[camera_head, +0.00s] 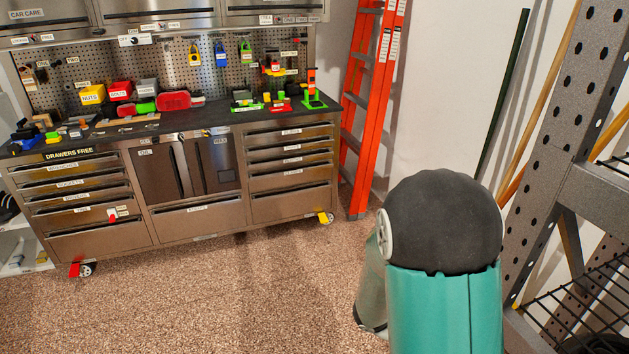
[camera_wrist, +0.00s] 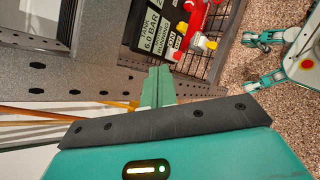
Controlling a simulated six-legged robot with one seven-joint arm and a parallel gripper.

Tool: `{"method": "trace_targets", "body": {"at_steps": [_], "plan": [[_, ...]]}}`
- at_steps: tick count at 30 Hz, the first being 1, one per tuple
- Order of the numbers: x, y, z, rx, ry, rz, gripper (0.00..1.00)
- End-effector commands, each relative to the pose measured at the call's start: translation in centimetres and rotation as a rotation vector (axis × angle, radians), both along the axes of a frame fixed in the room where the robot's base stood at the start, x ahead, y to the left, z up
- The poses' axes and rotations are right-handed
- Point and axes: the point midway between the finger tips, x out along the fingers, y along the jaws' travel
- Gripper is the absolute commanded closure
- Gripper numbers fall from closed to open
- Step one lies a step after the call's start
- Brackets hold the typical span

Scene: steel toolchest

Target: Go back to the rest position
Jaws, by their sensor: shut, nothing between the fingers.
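My gripper (camera_wrist: 157,75) shows in the wrist view as two green fingers set together above a dark plate, with nothing between them. It is in front of a grey perforated shelf post (camera_wrist: 100,88) that crosses the picture. I cannot tell whether the fingers touch the post or only overlap it. In the head view my teal and black arm stands at the lower right, and the gripper itself is hidden there. No task object is held.
The steel toolchest (camera_head: 195,222) stands at the back left, its drawers shut. An orange ladder (camera_head: 371,110) leans beside it. A perforated shelf rack (camera_head: 543,160) is close on the right. A dark machine labelled "6.0 BAR" (camera_wrist: 152,32) sits by its wire shelf. The speckled floor is clear at left.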

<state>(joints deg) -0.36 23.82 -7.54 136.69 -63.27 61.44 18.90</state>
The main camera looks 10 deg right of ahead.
Motion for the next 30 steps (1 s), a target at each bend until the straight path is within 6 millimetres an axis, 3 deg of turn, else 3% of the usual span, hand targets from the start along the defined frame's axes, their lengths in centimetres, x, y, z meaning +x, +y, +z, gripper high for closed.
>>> {"method": "trace_targets", "body": {"at_steps": [15, 30], "plan": [[-0.3, 7.8, 9.3, 0.339, -0.433, -0.21, 1.0], [-1.5, 16.5, 18.8, 0.744, -0.851, -0.257, 1.0]]}}
